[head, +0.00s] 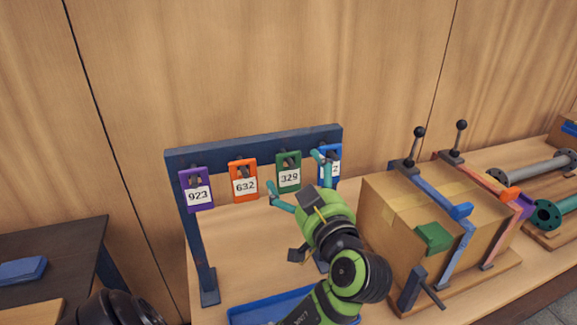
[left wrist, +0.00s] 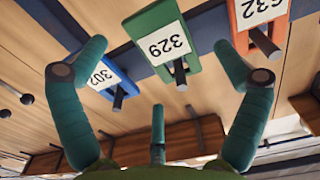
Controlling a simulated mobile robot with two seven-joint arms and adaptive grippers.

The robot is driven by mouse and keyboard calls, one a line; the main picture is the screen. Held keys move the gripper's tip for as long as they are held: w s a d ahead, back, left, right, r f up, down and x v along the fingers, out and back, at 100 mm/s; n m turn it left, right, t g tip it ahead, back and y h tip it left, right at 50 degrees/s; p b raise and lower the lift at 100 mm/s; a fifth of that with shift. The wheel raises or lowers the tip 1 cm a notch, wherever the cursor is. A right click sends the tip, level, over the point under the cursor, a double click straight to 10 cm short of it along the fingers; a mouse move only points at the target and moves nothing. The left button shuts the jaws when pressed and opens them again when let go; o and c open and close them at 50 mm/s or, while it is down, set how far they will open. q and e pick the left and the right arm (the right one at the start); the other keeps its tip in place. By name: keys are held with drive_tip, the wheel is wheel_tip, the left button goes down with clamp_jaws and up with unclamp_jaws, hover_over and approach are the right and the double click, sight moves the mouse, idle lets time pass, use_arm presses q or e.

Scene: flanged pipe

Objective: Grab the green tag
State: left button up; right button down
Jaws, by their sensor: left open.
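The green tag (head: 289,171), marked 329, hangs on a peg of the dark blue rack (head: 255,145), between the orange tag (head: 243,180) and the blue tag (head: 333,160). My left gripper (head: 296,172) has its teal fingers spread just in front of and around the green tag's lower part. In the left wrist view the green tag (left wrist: 157,32) lies ahead between the two upper fingers of the open gripper (left wrist: 160,50), with a gap on both sides. A third finger shows below. My right gripper is not seen.
A purple tag (head: 196,190) hangs at the rack's left end. The blue tag, marked 302, is partly hidden behind a finger. A blue tray (head: 262,312) lies below. A clamped cardboard box (head: 385,205) stands close on the right.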

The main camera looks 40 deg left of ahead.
sight(295, 171)
use_arm(q)
drive_tip(key=p+x, duration=0.1)
drive_tip(key=x, duration=0.2)
drive_tip(key=shift+s+r, duration=0.1)
drive_tip(key=shift+a, duration=0.35)
drive_tip(key=shift+w, duration=0.2)
drive_tip(key=shift+d, duration=0.1)
drive_tip(key=shift+c, duration=0.4)
drive_tip(key=c, duration=1)
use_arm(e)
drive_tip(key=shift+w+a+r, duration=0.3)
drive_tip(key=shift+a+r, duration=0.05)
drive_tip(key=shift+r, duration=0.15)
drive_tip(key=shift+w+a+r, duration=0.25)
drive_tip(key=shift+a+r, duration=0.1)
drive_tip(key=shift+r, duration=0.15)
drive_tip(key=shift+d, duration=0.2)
